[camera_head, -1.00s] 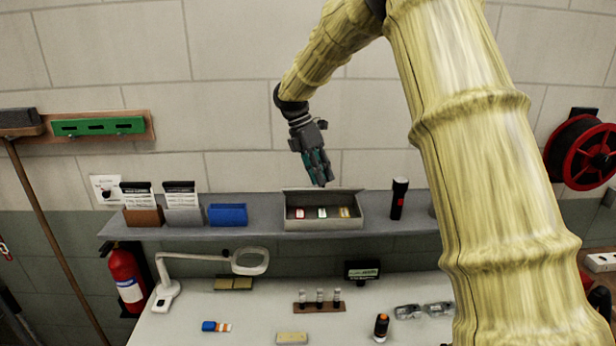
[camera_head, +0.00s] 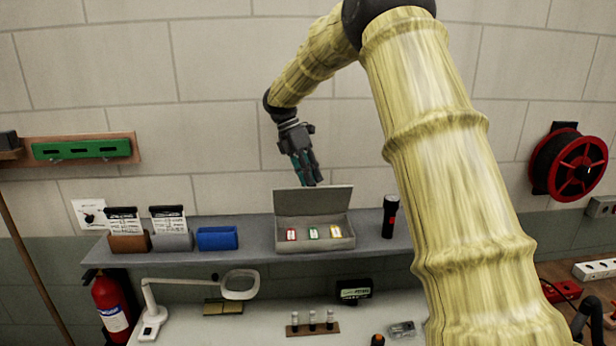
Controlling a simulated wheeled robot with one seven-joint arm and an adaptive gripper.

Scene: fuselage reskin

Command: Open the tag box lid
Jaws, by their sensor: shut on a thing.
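The tag box (camera_head: 342,243) is a grey box on the shelf. Its lid (camera_head: 313,201) stands raised along the back edge, and several coloured tags, red, green and yellow, show inside. My gripper (camera_head: 312,181) is just above the lid's top edge, with its fingers pointing down. Its fingers look close together and meet the lid's upper edge; the exact contact is too small to see.
The shelf (camera_head: 262,232) also holds a black flashlight (camera_head: 389,216) right of the box and a blue holder (camera_head: 217,238) to its left. Card holders (camera_head: 170,228) stand farther left. A magnifier lamp (camera_head: 239,285) stands on the bench below.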

